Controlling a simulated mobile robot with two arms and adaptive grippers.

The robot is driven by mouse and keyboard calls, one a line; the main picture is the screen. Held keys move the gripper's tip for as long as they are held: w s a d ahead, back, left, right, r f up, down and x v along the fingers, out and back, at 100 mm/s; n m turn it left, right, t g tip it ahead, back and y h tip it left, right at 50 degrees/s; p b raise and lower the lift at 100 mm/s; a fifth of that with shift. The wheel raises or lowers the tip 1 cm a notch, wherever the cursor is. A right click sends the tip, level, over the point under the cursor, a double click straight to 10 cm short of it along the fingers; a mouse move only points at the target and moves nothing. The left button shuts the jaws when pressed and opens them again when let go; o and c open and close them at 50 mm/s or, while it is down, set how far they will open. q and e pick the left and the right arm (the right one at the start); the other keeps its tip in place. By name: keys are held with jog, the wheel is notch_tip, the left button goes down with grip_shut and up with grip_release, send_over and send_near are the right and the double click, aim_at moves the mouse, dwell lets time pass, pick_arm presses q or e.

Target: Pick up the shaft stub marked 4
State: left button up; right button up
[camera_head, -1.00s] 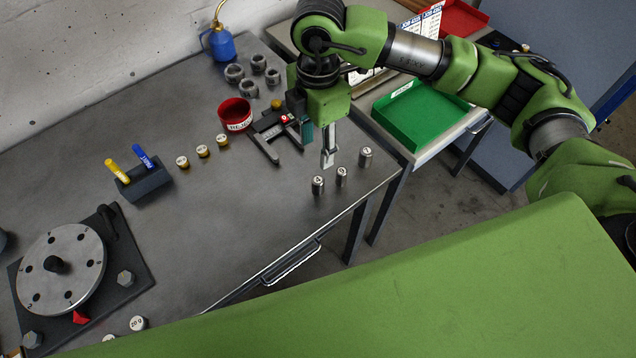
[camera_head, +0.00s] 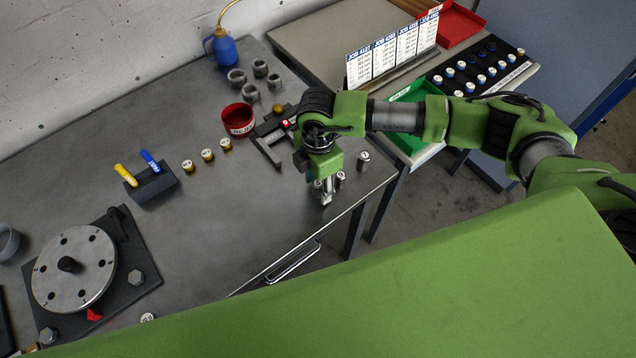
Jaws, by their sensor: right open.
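Three small steel shaft stubs stand upright near the front right edge of the bench. The right one (camera_head: 363,161) is clear of my gripper. The middle one (camera_head: 340,179) shows just right of the fingers. The left one (camera_head: 317,184) is partly hidden by my gripper. Their top marks are too small to read surely, so I cannot tell which is the 4. My right gripper (camera_head: 326,199) points down, open, close to the left stub; whether a finger touches it I cannot tell. My left gripper is out of view.
A caliper (camera_head: 268,150) and red bin (camera_head: 238,120) lie behind. Brass pieces (camera_head: 207,155), a pen block (camera_head: 152,184) and a rotor disc (camera_head: 74,268) stand to the left. A green tray (camera_head: 408,142) is on the side table.

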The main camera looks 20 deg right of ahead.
jog(key=shift+f, duration=0.35)
grip_shut()
jog(key=shift+r, duration=0.1)
